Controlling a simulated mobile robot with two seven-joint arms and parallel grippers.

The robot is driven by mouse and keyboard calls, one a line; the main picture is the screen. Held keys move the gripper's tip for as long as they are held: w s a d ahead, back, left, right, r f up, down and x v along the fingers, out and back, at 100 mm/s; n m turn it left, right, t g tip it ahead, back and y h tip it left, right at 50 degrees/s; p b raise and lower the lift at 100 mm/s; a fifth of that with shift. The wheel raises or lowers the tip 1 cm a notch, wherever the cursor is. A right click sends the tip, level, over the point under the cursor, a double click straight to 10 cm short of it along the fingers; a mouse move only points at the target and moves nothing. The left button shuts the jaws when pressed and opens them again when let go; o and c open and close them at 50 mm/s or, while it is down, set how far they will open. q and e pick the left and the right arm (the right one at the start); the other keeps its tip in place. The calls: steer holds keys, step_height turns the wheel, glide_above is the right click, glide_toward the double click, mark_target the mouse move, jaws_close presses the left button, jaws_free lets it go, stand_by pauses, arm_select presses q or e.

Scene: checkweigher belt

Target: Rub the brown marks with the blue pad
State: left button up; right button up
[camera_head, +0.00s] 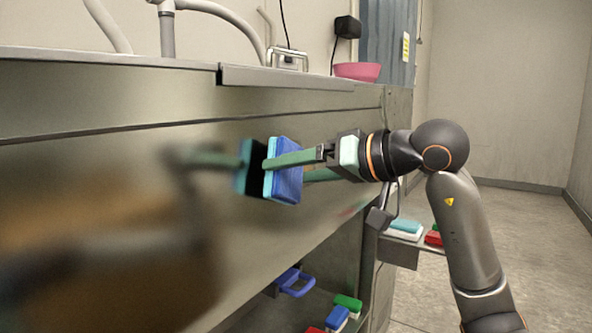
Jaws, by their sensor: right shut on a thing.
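The blue pad (287,182) is a thick block with a light blue edge, held upright at the steel front panel (330,115). My right gripper (287,167) is shut on the pad, its green fingers on either side. The pad's reflection shows in the panel just to its left. The pad is close to the panel; I cannot tell whether they touch. I cannot make out any distinct brown marks; a blurred brown patch at the lower left of the panel looks like a reflection. My left gripper is not in view.
The counter edge (290,80) overhangs above the panel, with a pink bowl (357,71) on top. Below, a blue-handled thing (295,282) and several coloured brushes or blocks (337,318) lie on a lower shelf. A side shelf (398,252) holds more. Floor at the right is clear.

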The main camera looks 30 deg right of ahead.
steer(key=shift+x, duration=0.85)
steer(key=shift+w+d, duration=0.3)
steer(key=shift+d, duration=0.5)
steer(key=shift+w+d, duration=0.3)
steer(key=shift+d, duration=0.5)
steer(key=shift+w+d+p, duration=1.65)
steer(key=shift+w+d, duration=0.35)
steer(key=shift+d, duration=2.8)
steer(key=shift+s+a+b, duration=0.15)
steer(key=shift+s+a, duration=0.5)
steer(key=shift+a, duration=0.95)
steer(key=shift+s+a+b, duration=0.15)
steer(key=shift+s+a, duration=0.55)
steer(key=shift+a, duration=0.9)
steer(key=shift+s+a+b, duration=0.15)
steer(key=shift+s+a, duration=0.5)
steer(key=shift+a, duration=1)
steer(key=shift+s+a+p, duration=0.15)
steer(key=shift+s+a, duration=0.15)
steer(key=shift+a, duration=0.5)
steer(key=shift+s+a+p, duration=0.15)
steer(key=shift+s+a, duration=0.15)
steer(key=shift+a, duration=0.5)
